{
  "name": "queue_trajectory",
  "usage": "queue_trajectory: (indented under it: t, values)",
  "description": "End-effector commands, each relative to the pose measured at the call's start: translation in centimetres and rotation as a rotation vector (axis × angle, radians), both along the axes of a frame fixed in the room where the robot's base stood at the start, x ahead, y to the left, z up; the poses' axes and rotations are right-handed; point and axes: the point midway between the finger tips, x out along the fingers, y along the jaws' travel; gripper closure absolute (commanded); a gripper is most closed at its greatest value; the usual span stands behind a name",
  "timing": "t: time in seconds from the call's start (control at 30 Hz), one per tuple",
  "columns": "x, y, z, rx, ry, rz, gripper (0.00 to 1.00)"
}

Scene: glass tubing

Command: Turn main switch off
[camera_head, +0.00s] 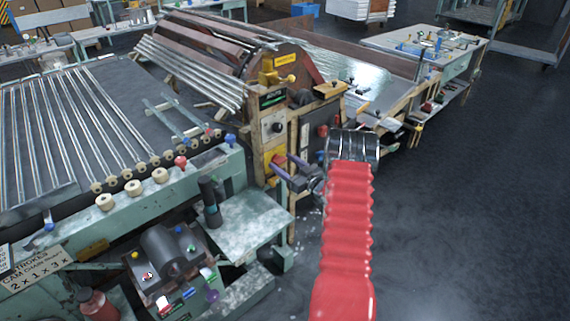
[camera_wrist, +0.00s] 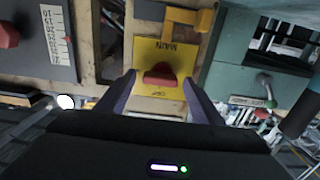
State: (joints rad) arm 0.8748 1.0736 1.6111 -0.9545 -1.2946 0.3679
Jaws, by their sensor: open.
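The main switch is a red knob (camera_wrist: 160,75) on a yellow plate (camera_wrist: 150,52) marked MAIN, which reads upside down in the wrist view. My gripper (camera_wrist: 159,79) is open. Its two purple fingers stand left and right of the red knob, with a gap on each side. In the head view my gripper (camera_head: 285,166) is at the front of the yellow plate, at the end of my red-sleeved arm.
A grey panel with a scale and another red knob (camera_wrist: 8,34) is left in the wrist view. A yellow bracket (camera_wrist: 183,27) sits beside the plate. A green box (camera_wrist: 232,80) is at right. In the head view, a bench (camera_head: 240,222) stands below; open floor lies right.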

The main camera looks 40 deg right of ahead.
Motion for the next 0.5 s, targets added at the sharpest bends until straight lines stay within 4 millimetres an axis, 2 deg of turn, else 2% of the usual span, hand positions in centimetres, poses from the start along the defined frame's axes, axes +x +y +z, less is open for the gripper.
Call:
queue_trajectory:
  t: [0.2, 0.5]
  values:
    - [-0.01, 0.01, -0.02, 0.000, 0.000, 0.000, 0.40]
    - [-0.02, 0.03, -0.02, 0.000, 0.001, 0.000, 0.62]
